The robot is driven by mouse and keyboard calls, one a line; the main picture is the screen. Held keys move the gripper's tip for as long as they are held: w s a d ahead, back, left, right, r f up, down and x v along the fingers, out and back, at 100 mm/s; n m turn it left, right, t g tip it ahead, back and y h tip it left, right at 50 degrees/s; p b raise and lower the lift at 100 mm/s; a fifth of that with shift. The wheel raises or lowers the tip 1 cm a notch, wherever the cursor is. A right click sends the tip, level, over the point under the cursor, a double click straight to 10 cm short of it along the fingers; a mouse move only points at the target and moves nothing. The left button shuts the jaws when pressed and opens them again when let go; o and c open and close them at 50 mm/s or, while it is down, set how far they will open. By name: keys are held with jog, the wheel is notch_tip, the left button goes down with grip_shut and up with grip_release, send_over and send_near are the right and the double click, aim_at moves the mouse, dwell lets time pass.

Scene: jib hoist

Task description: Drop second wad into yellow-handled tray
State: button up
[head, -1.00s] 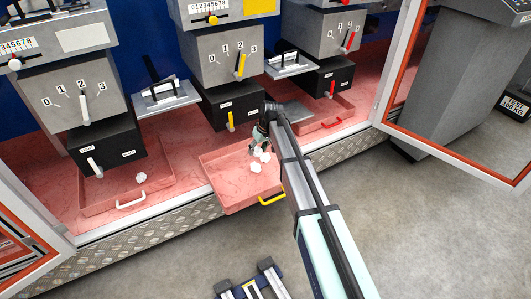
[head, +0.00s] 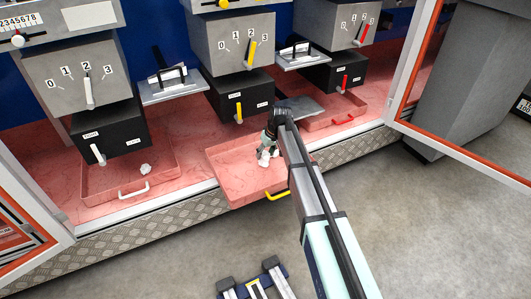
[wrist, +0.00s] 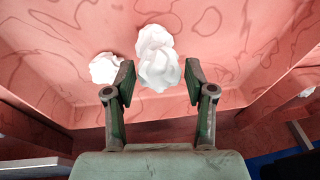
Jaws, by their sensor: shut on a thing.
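The yellow-handled tray (head: 232,190) is pulled out at the middle of the pink bench, its yellow handle (head: 278,195) at the front. My gripper (head: 267,155) is low over the tray's back right part. In the wrist view my gripper (wrist: 157,78) is shut on a crumpled white wad (wrist: 158,69) between its fingertips. A second white wad (wrist: 105,68) lies on the tray floor to the left. Another white lump shows just behind the held wad; I cannot tell whether they touch. The gap between held wad and floor is unclear.
A white-handled tray (head: 88,197) at the left holds a white wad (head: 146,169). A red-handled tray (head: 310,124) sits at the right. Grey boxes with black housings and levers hang above. An open orange-edged door frame (head: 455,158) stands at the right.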

jog(key=o, duration=0.9)
jog(key=shift+o, duration=0.2)
jog(key=shift+r, duration=0.15)
jog(key=v, duration=1.1)
jog(key=shift+d+r, duration=0.15)
jog(key=shift+r, duration=0.2)
jog(key=shift+s, duration=0.1)
